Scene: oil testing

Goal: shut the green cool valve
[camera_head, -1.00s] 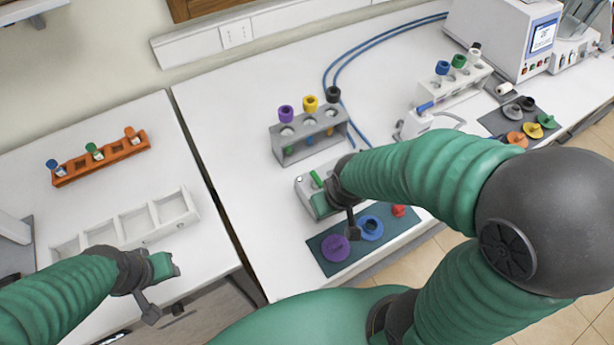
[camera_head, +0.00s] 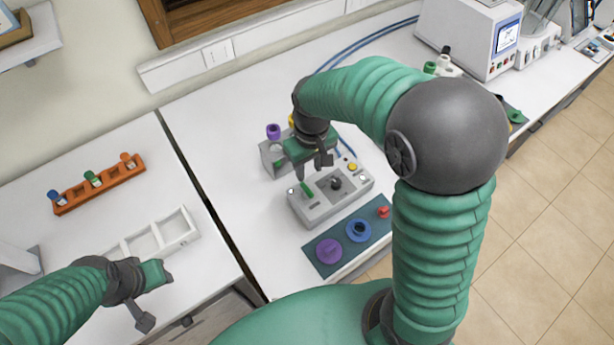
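The green cool valve (camera_head: 307,188) is a small green lever on the left part of a grey box (camera_head: 322,207) on the right-hand table. A dark knob (camera_head: 336,183) is on the same box, to the right of the lever. My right gripper (camera_head: 312,165) points down just above and behind the green lever. Its fingers look apart with nothing between them, and I see no contact with the lever. My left gripper (camera_head: 150,294) hangs at the lower left, in front of the white tray, with its fingers apart and empty.
A blue mat (camera_head: 325,240) with purple, blue and red parts lies in front of the box. A grey rack (camera_head: 272,160) stands behind it, partly hidden by my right arm. An orange rack (camera_head: 100,187) and a white tray (camera_head: 180,228) are on the left table.

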